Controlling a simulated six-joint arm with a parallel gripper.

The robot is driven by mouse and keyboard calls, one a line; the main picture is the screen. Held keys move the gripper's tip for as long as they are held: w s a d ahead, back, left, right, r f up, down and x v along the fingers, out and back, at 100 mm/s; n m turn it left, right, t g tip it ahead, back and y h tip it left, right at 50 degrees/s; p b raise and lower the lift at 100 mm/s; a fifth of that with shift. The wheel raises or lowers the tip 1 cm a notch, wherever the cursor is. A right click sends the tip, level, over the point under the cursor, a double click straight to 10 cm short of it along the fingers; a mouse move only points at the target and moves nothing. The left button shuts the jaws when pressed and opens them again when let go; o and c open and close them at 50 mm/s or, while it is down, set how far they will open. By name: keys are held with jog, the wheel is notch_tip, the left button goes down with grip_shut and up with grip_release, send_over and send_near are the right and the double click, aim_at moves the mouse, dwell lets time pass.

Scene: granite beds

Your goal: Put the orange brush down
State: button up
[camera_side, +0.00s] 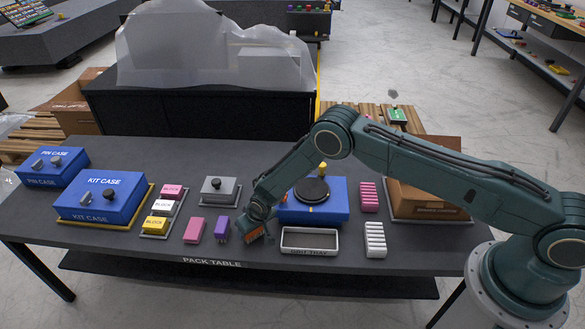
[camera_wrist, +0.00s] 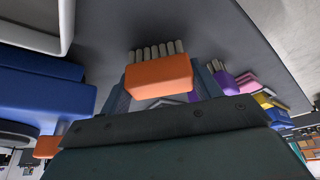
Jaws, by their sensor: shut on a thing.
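The orange brush (camera_side: 258,234) is at my gripper (camera_side: 252,228), low over the front part of the dark pack table (camera_side: 150,215). In the wrist view, the orange brush (camera_wrist: 158,76) sits between the two fingers of my gripper (camera_wrist: 160,85), which are shut on it. Its pale grey bristles (camera_wrist: 158,48) point away from the gripper. In the side view the brush is partly hidden by the gripper. I cannot tell whether the brush touches the tabletop.
A purple brush (camera_side: 223,228) and a pink block (camera_side: 194,230) lie to the left. A grey-rimmed tray (camera_side: 309,252) is close to the right, with a blue case (camera_side: 335,205) behind it. A white ribbed piece (camera_side: 375,240) stands farther right. The front-left tabletop is clear.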

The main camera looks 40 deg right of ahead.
jog(key=shift+f, duration=0.1)
jog(key=o, duration=1)
jog(key=shift+c, duration=0.2)
jog(key=v, duration=1.2)
jog(key=shift+r, duration=0.25)
